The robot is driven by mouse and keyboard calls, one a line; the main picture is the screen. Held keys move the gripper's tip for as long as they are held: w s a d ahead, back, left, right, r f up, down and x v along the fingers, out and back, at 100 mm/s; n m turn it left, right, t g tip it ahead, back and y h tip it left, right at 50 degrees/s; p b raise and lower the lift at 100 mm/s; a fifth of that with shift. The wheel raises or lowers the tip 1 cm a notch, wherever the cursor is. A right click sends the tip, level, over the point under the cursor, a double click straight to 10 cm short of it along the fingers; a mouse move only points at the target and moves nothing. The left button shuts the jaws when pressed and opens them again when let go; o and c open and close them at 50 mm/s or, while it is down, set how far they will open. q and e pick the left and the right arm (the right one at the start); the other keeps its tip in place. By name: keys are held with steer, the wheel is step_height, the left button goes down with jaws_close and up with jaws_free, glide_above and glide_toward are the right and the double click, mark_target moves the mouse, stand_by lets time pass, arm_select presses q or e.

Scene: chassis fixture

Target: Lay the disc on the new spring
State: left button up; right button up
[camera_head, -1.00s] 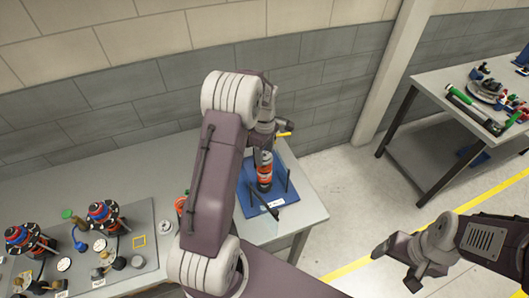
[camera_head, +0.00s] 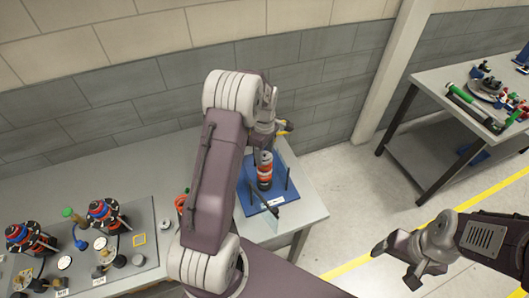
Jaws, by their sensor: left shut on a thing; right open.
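My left gripper (camera_head: 265,137) is over the blue fixture plate (camera_head: 250,200) on the table, close above a standing stack (camera_head: 265,172). The stack is upright, with orange-red, white and dark bands; I take the orange-red part as the new spring. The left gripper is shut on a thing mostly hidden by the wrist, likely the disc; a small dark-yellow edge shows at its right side. I cannot tell whether it touches the stack. My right gripper (camera_head: 413,276) is open and empty, over the floor right of the table.
Dark upright posts stand around the stack on the blue plate. A grey mat (camera_head: 118,250) at left holds several red-blue assemblies and small parts. Another table (camera_head: 430,88) with parts stands far right.

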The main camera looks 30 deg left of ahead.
arm_select(q)
steer(key=shift+f, duration=0.2)
stand_by(0.6)
steer(key=o, duration=1.6)
steer(key=shift+c, duration=0.2)
step_height(320, 180, up, 7)
steer(key=p, duration=0.6)
steer(key=shift+r, duration=0.2)
steer(key=shift+f, duration=0.15)
